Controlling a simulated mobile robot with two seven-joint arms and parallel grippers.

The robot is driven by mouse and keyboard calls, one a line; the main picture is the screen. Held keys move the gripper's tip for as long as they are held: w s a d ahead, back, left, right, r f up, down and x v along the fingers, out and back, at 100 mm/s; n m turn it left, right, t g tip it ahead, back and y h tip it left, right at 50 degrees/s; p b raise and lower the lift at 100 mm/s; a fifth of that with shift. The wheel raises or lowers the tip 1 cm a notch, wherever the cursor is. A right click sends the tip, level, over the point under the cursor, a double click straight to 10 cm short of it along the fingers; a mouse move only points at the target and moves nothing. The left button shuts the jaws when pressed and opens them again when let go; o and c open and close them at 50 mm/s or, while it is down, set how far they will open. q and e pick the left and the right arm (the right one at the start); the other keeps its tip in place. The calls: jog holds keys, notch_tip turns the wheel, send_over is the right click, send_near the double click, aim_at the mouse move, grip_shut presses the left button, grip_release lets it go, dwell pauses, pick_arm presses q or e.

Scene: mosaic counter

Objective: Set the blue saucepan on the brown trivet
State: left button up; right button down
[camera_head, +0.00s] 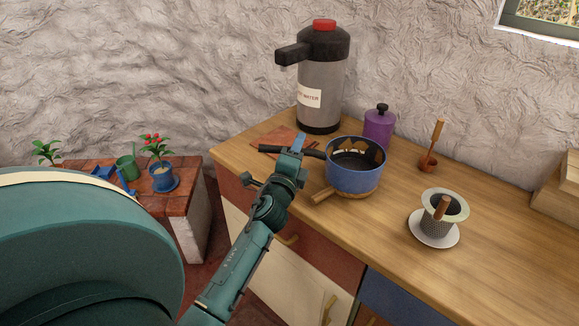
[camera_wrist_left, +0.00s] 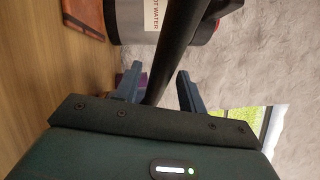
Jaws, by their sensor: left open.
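The blue saucepan (camera_head: 350,180) stands on the counter, its black handle (camera_head: 268,149) pointing left. Under its near side shows a light wooden piece with a short handle (camera_head: 323,195); I cannot tell how far it reaches beneath the pan. A flat red-brown square (camera_head: 282,136), apparently the brown trivet, lies behind the handle; it also shows in the left wrist view (camera_wrist_left: 86,15). My left gripper (camera_head: 296,147) is at the handle, open. In the left wrist view its fingers (camera_wrist_left: 159,78) are on either side of the black handle (camera_wrist_left: 182,48). My right gripper is out of view.
A hot water dispenser (camera_head: 321,85) stands behind the red-brown square. A purple lidded pot (camera_head: 379,128) is behind the saucepan. A wooden-handled scoop (camera_head: 428,163) and a cup on a saucer (camera_head: 435,238) are to the right. The front right counter is clear.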

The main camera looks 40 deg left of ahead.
pick_arm(q)
jog(key=b+v, duration=0.2)
jog(key=v, duration=0.8)
jog(key=s+d+f+n+g+h, duration=0.3)
jog(key=s+d+f+n+h, duration=0.2)
jog(key=d, duration=0.6)
jog(key=s+d+f+n+g+h, duration=0.4)
jog(key=s+d+f+n+h, duration=0.2)
jog(key=f, duration=0.6)
jog(key=s+d+n, duration=0.2)
jog(key=s+d, duration=0.1)
jog(key=d, duration=0.1)
jog(key=shift+s+d, duration=0.15)
jog(key=shift+d, duration=0.25)
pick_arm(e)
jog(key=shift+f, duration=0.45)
pick_arm(q)
jog(key=shift+p, duration=0.35)
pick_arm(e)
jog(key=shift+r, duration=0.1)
